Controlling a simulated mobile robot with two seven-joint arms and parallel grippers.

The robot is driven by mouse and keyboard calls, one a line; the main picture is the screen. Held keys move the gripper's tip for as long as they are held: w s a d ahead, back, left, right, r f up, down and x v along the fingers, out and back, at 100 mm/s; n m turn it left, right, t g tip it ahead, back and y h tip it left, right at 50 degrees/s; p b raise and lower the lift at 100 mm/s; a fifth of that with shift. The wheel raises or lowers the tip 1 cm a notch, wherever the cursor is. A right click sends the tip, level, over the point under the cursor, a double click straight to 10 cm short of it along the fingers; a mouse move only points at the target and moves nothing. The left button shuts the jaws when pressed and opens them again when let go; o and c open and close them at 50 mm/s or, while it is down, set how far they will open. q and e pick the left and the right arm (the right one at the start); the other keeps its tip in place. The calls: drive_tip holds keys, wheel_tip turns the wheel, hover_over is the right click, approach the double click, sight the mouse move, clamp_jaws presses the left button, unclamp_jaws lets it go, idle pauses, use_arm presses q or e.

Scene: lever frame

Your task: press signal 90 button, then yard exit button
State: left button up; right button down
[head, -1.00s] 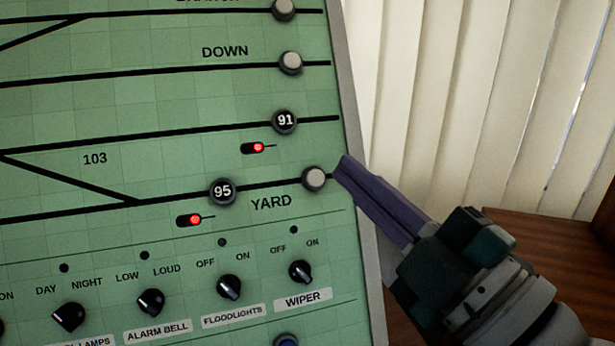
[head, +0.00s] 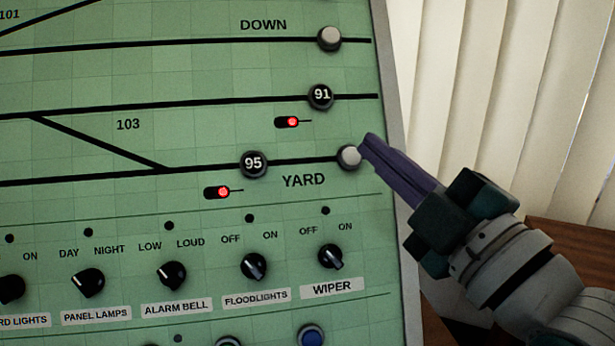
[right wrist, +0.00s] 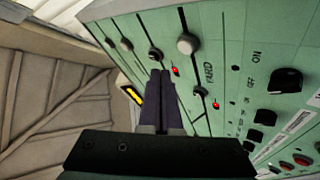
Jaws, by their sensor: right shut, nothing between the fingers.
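The yard exit button (head: 349,157) is a pale grey round button at the right end of the YARD track line on the green panel (head: 130,220). It also shows in the right wrist view (right wrist: 187,44), above and right of the fingertips. My right gripper (head: 369,142) has its dark purple fingers shut and empty. The fingertips are just right of and slightly above the yard exit button, overlapping its edge in the head view; I cannot tell whether they touch. The right gripper fills the lower middle of the right wrist view (right wrist: 160,76). No button labelled 90 is readable. My left gripper is not in view.
Black buttons 95 (head: 253,164) and 91 (head: 320,96) and the grey DOWN button (head: 329,39) are nearby. Red lamps (head: 223,191) glow beside the lines. Rotary knobs, including WIPER (head: 330,257), sit below. Pale blinds (head: 470,90) stand right of the panel.

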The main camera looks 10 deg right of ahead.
sight(350, 157)
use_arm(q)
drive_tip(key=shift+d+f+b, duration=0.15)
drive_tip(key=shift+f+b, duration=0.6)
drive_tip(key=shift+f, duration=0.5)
use_arm(e)
drive_tip(key=shift+w+f, duration=0.35)
drive_tip(key=shift+w, duration=0.3)
drive_tip(key=shift+w+f, duration=0.35)
drive_tip(key=shift+w, duration=0.3)
use_arm(q)
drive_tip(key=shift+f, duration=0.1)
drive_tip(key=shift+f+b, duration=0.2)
drive_tip(key=shift+b, duration=0.1)
use_arm(e)
drive_tip(key=shift+w+f, duration=0.2)
drive_tip(key=shift+w, duration=0.15)
